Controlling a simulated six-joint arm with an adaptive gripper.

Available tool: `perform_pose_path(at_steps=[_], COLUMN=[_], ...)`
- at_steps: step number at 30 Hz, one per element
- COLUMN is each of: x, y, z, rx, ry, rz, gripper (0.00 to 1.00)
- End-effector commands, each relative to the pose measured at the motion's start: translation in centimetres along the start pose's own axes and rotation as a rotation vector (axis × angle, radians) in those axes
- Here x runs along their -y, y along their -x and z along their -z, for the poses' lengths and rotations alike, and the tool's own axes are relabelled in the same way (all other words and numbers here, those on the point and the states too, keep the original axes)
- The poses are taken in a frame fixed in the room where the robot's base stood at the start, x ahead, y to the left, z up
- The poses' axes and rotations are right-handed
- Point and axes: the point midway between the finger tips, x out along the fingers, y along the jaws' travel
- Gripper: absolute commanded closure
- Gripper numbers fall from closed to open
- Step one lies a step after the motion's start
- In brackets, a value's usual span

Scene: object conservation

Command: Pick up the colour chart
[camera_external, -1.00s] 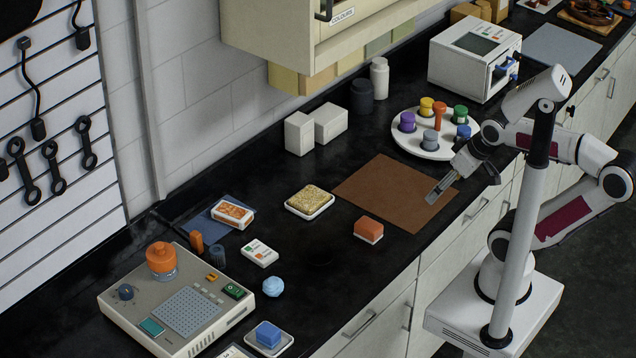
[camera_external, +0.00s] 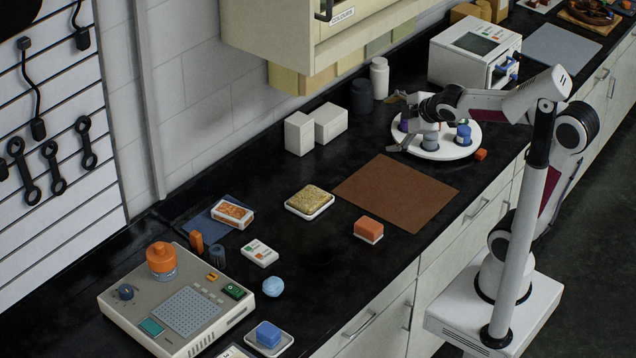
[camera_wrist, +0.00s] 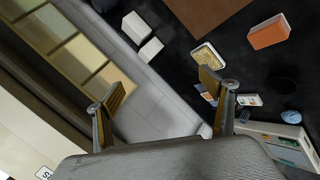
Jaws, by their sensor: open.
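I cannot tell for sure which thing is the colour chart. A row of yellow-to-green panels (camera_external: 320,82) under the cabinet may be it; it also shows in the wrist view (camera_wrist: 80,58), left of the fingers. My gripper (camera_external: 398,121) is over the left side of the round white tray (camera_external: 440,153), partly hidden by my arm. In the wrist view my gripper (camera_wrist: 165,90) is open, with nothing between its fingers. A card with orange (camera_external: 232,214) and a white card with red and green marks (camera_external: 260,253) lie on the counter, far left of my gripper.
Two white boxes (camera_external: 299,133) and two jars (camera_external: 379,78) stand by the wall. A brown mat (camera_external: 395,195), a sponge on a dish (camera_external: 310,202) and an orange block (camera_external: 368,229) lie in front. A small orange piece (camera_external: 481,154) lies beside the tray.

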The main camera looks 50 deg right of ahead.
Motion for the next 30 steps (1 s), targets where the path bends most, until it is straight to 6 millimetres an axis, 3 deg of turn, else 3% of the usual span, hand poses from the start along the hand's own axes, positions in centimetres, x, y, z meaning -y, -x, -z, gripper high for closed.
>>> perform_pose_path(at_steps=[6,15,23,30], x=[-3.3,-5.5,-5.2,-2.9], y=[-3.8,-8.8,-13.0,-16.6], z=[3.8,9.6,14.6,18.7], rx=[-0.072,-0.19,-0.311,-0.448], ry=[0.314,0.752,1.124,1.45], rz=[-0.078,-0.185,-0.281,-0.379], gripper=[0.18,0.18,0.18,0.18])
